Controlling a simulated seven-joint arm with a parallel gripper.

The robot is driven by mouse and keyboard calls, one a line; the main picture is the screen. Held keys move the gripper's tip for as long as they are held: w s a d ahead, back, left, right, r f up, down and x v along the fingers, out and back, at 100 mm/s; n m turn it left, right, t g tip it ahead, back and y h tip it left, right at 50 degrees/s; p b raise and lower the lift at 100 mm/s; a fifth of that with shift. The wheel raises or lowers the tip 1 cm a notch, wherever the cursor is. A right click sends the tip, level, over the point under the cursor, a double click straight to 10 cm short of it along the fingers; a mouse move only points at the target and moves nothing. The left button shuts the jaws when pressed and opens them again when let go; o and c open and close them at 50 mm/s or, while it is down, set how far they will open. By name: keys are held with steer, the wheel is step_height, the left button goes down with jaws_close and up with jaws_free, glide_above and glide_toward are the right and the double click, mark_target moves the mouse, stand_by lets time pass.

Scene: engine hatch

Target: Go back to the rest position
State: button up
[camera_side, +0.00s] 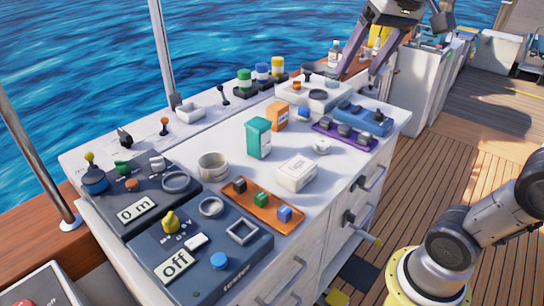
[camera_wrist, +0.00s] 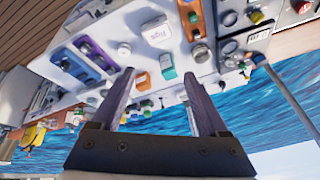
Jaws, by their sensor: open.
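My gripper (camera_side: 365,62) is at the top right of the side view, raised above the back right part of the white counter (camera_side: 335,165). Its two fingers are spread apart with nothing between them. In the wrist view my gripper (camera_wrist: 163,95) shows both fingers wide apart, with the counter and the sea beyond them. The fingers look clear of the counter, though the exact height is hard to judge.
A teal box (camera_side: 258,138), an orange box (camera_side: 277,116), a white box (camera_side: 296,173) and a cup (camera_side: 213,166) stand on the counter. A dark tester panel (camera_side: 200,255) is at the front left. A blue device (camera_side: 363,117) sits at the right. Open deck (camera_side: 455,150) lies right.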

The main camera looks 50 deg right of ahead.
steer(key=s+a+f+n, duration=0.2)
steer(key=s+f+n, duration=0.1)
steer(key=f, duration=0.5)
steer(key=s+a+f+n, duration=0.2)
steer(key=s+f, duration=0.4)
steer(key=f, duration=0.2)
steer(key=shift+f+n+t+y, duration=0.4)
stand_by(0.7)
